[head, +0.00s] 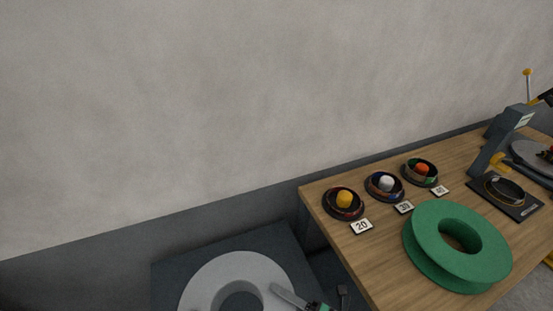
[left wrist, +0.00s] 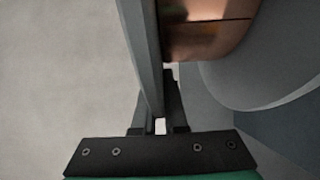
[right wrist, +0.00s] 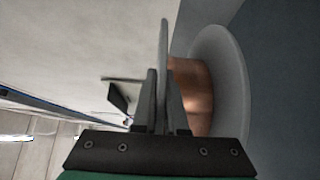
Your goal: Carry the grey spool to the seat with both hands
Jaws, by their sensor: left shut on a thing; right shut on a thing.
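The grey spool (head: 214,281) is at the bottom of the head view, its ring cut off by the lower edge. My right gripper (right wrist: 162,115) is shut on the spool's thin grey flange (right wrist: 164,60); copper winding shows beside it in the right wrist view. Part of this gripper also shows at the spool's right side in the head view. My left gripper (left wrist: 158,115) is shut on a flange edge (left wrist: 140,45) of the spool, with copper winding beside it. It is not visible in the head view. I cannot tell for certain which thing is the seat.
A dark grey block (head: 169,278) lies below the spool. The wooden table (head: 388,246) to the right bears a green ring-shaped spool (head: 427,248), three small dishes with coloured knobs, number cards and a grey device (head: 502,133). A bare wall stands behind.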

